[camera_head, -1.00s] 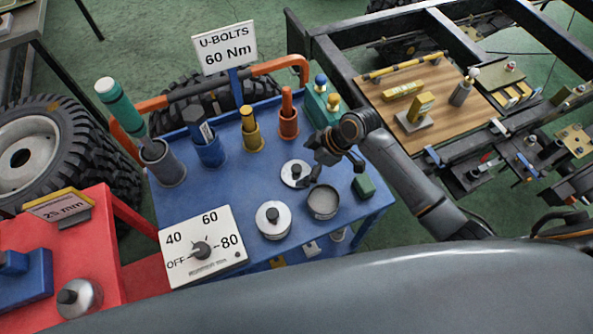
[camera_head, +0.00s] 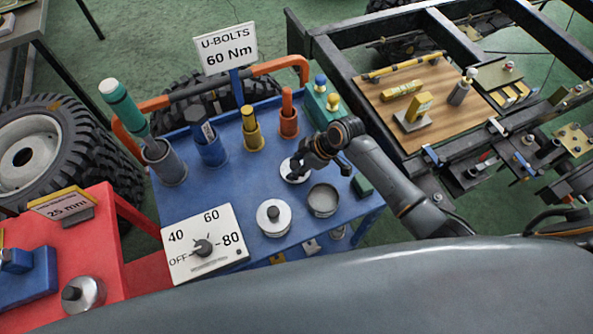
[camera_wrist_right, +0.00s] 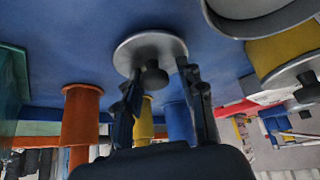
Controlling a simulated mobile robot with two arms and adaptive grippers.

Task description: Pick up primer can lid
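The primer can lid (camera_head: 290,176) is a pale grey disc lying flat on the blue cart top, partly hidden by my right gripper. The wrist view shows the lid (camera_wrist_right: 133,52) with its black knob (camera_wrist_right: 153,77). My right gripper (camera_head: 300,168) is over the lid. In the wrist view the right gripper (camera_wrist_right: 158,82) is open, its two fingers apart with the knob between them in the picture. I cannot tell whether they touch it. An open can (camera_head: 323,207) with grey contents stands just to the right. My left gripper is not in view.
A lidded can (camera_head: 273,229) stands in front of the lid. Orange (camera_head: 289,125), yellow (camera_head: 252,138) and blue (camera_head: 211,151) holders stand behind it. A dial panel (camera_head: 204,244) is at front left and a green block (camera_head: 362,185) at right.

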